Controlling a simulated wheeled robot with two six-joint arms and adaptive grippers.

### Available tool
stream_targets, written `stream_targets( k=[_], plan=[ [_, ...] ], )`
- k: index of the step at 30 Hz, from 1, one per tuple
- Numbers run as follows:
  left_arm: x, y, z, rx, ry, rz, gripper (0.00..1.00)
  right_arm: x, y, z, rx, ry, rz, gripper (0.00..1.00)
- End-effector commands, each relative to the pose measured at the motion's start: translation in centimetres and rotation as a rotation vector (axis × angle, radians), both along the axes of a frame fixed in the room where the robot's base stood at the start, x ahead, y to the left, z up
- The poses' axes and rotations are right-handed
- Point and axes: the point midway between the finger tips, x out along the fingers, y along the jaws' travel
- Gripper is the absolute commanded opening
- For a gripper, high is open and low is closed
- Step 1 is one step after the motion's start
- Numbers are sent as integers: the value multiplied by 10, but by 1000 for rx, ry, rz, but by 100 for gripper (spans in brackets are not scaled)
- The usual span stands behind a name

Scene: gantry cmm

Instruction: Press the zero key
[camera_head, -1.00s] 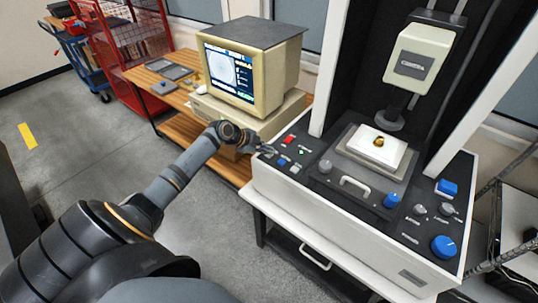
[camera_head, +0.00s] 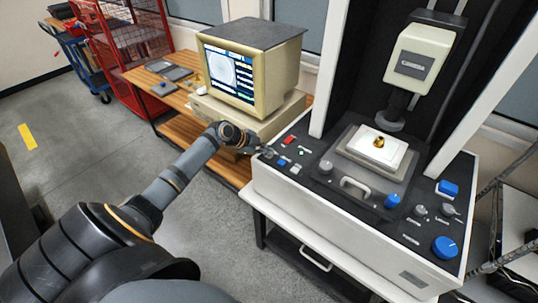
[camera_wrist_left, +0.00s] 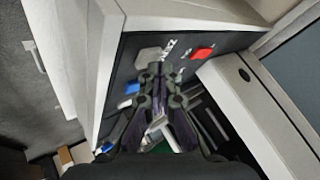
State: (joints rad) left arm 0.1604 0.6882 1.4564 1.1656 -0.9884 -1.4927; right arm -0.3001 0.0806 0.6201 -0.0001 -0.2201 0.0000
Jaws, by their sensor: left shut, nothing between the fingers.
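The control panel (camera_head: 314,152) of the measuring machine carries several small keys at its left end. A grey key (camera_head: 269,153) sits at the panel's left edge, and it also shows in the left wrist view (camera_wrist_left: 148,57). A blue key (camera_head: 282,162) and a red key (camera_head: 289,139) are close by. The key legends are too small to read, so I cannot tell which is marked zero. My left gripper (camera_head: 259,148) is shut and empty at the panel's left edge. In the left wrist view its fingertips (camera_wrist_left: 158,73) are just short of the grey key; contact is unclear.
A beige monitor (camera_head: 251,72) with a lit screen stands on a wooden bench behind my gripper. The machine's probe head (camera_head: 416,60) hangs over a white block (camera_head: 378,148). Knobs (camera_head: 445,246) line the panel's front and right. A red cage (camera_head: 128,45) stands back left.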

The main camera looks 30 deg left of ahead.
Motion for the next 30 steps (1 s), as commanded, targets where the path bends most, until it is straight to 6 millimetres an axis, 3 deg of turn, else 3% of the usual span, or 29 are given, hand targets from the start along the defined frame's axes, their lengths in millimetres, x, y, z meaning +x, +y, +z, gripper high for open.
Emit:
stream_targets(
  k=[5,17,30],
  plan=[
    [0,0,11,1,0,-1,0,0,0,7,0,0,0,78],
    [0,0,15,0,-2,-1,0,0,0,9,0,0,0,78],
    [0,0,58,0,-2,-1,0,0,0,37,0,0,0,78]
  ],
)
